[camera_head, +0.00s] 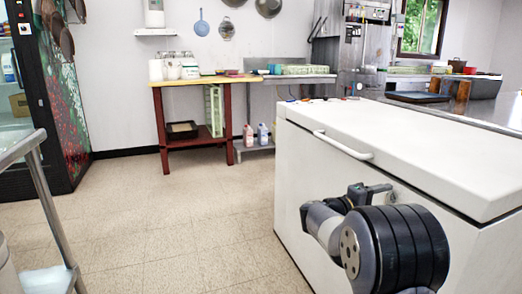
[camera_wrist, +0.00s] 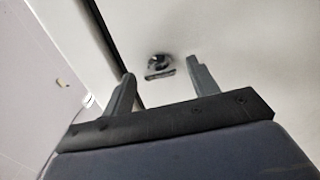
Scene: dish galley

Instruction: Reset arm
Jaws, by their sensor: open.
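My gripper (camera_wrist: 162,82) is open and empty in the wrist view, its two grey fingers standing apart. Beyond the fingers is a pale surface with a small dark round fitting (camera_wrist: 158,62), and a dark seam runs beside it. In the head view my arm (camera_head: 375,240) is folded low in front of the white chest freezer (camera_head: 288,190). The gripper end is mostly hidden there behind my arm's thick dark joint. I cannot tell whether the fingers touch the freezer.
The freezer's lid (camera_head: 410,145) is closed, with a white handle (camera_head: 343,146) on its front edge. A red-legged table (camera_head: 228,120) stands at the back wall. A glass-door fridge (camera_head: 65,120) and a metal rail (camera_head: 50,205) are at left. The tiled floor (camera_head: 170,215) between is clear.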

